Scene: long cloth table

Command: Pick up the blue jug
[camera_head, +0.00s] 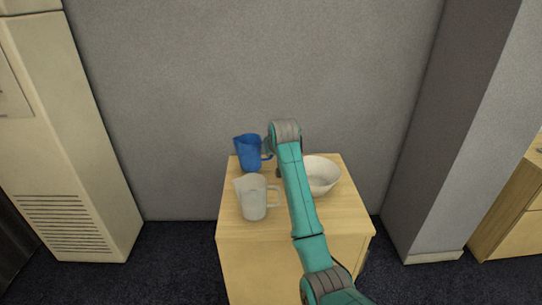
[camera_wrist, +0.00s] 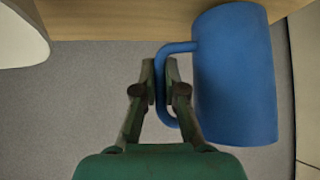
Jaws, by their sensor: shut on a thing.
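The blue jug (camera_head: 249,153) is at the back left of the wooden cabinet top in the head view, with its handle to the right. In the wrist view the blue jug (camera_wrist: 236,75) fills the right side, its handle reaching left between my fingers. My gripper (camera_wrist: 160,75) is shut on the handle, one finger on each side of its bar. In the head view my arm mostly hides the gripper, which is just right of the jug. I cannot tell whether the jug's base touches the top.
A whitish jug (camera_head: 252,198) stands in front of the blue jug on the cabinet top (camera_head: 238,229). A white bowl (camera_head: 322,175) is at the right, partly behind my arm. A grey wall (camera_head: 200,80) rises close behind, and a pillar (camera_head: 455,130) stands at the right.

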